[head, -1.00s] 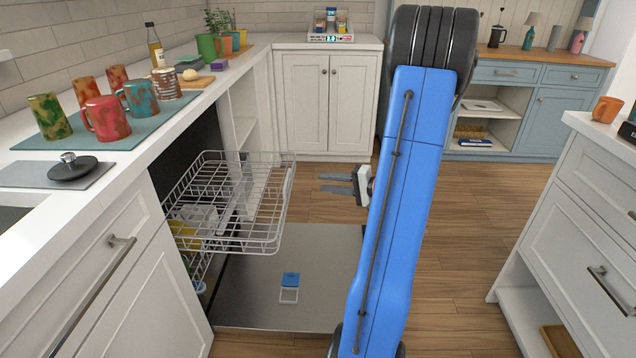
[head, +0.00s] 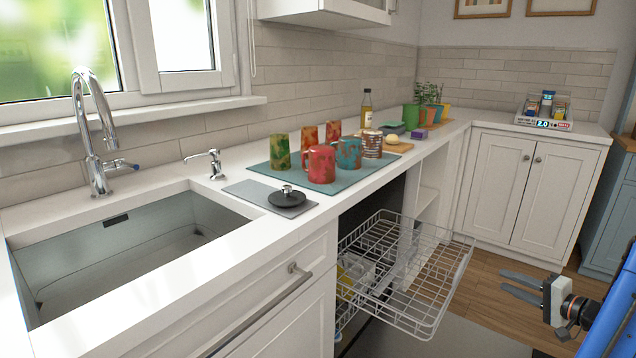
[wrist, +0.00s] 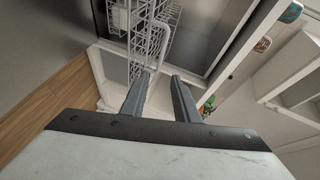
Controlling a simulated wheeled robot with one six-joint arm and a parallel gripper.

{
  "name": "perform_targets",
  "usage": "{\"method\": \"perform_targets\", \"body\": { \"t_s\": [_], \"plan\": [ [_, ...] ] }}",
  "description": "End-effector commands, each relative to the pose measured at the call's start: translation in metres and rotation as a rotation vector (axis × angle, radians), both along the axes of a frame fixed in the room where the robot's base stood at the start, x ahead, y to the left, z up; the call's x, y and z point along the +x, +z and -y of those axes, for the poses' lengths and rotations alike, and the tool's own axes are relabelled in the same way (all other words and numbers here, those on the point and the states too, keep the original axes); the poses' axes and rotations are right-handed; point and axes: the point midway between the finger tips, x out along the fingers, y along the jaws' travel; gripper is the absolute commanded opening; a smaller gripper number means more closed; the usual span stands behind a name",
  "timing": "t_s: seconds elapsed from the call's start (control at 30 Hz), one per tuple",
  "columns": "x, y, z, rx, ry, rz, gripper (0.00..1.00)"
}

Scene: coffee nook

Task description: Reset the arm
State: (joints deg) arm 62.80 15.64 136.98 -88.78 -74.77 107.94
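My gripper (head: 522,287) is at the lower right of the head view, to the right of the pulled-out dishwasher rack and apart from it. Its two grey fingers point left with a gap between them. In the wrist view the fingers (wrist: 160,98) are also spread, and nothing is held between them. Part of my blue arm shows at the right edge of the head view.
The white wire dishwasher rack (head: 425,270) sticks out below the counter. Several mugs stand on a teal mat (head: 262,168). A sink (head: 120,250) is at the left. Wooden floor (head: 490,262) lies between rack and corner cabinets (head: 525,190).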

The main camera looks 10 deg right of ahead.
Motion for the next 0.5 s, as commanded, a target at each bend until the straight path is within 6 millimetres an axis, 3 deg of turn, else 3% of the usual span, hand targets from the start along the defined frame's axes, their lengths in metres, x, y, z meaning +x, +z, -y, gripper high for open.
{"method": "perform_targets", "body": {
  "t_s": [0.23,0.5],
  "plan": [
    [0.047,0.033,-0.011,-0.395,-0.106,-0.030,0.28],
    [0.063,0.078,-0.031,-0.766,-0.212,-0.111,0.28]
  ]
}}
